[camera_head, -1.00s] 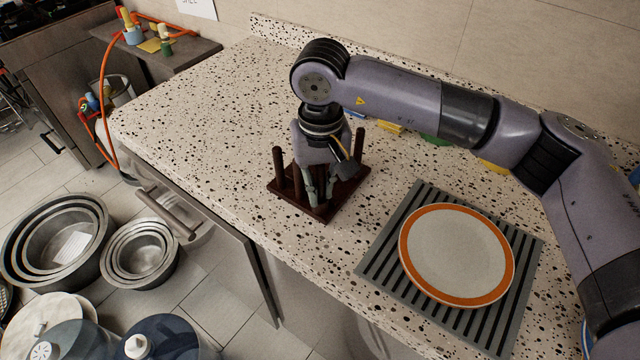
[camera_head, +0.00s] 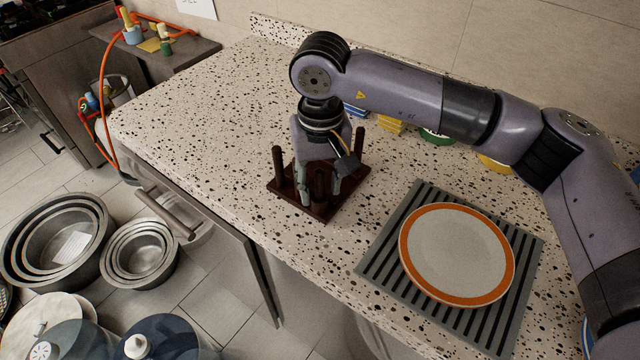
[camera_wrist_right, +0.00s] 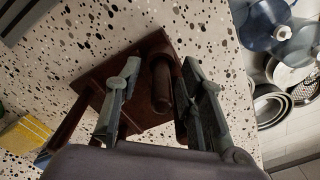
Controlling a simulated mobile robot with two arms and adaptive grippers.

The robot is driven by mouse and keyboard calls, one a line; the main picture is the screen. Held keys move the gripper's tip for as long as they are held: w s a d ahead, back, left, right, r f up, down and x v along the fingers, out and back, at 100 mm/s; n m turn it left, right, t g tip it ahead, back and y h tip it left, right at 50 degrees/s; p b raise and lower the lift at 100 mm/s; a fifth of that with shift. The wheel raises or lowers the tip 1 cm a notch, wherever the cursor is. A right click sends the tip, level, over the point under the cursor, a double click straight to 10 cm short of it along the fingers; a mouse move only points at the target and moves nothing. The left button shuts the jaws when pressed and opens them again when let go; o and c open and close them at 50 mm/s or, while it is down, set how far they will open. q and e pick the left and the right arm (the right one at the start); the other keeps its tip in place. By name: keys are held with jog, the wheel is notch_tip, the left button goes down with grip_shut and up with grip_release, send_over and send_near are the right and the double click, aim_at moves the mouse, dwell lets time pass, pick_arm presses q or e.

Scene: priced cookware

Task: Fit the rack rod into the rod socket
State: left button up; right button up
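The dark brown wooden rack base (camera_head: 322,214) lies on the speckled counter with several upright rods. One rack rod (camera_head: 319,186) stands upright at the base's front, between the fingers of my right gripper (camera_head: 320,192). In the right wrist view the same rod (camera_wrist_right: 162,88) shows between the spread fingers of the gripper (camera_wrist_right: 160,98), with gaps on both sides. My right gripper is open around it. The rod's lower end and its socket are hidden, so I cannot tell how deep it sits. Other rods stand at the left (camera_head: 278,166) and back right (camera_head: 359,146). My left gripper is out of view.
A white plate with an orange rim (camera_head: 457,254) lies on a grey striped mat (camera_head: 384,246) right of the rack. Yellow (camera_head: 392,124) and green (camera_head: 436,137) items lie behind my right arm. The counter left of the rack is clear. Metal pots (camera_head: 60,240) stand on the floor.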

notch_tip(320, 180, up, 11)
jog(key=shift+r, duration=0.1)
dwell(0.6)
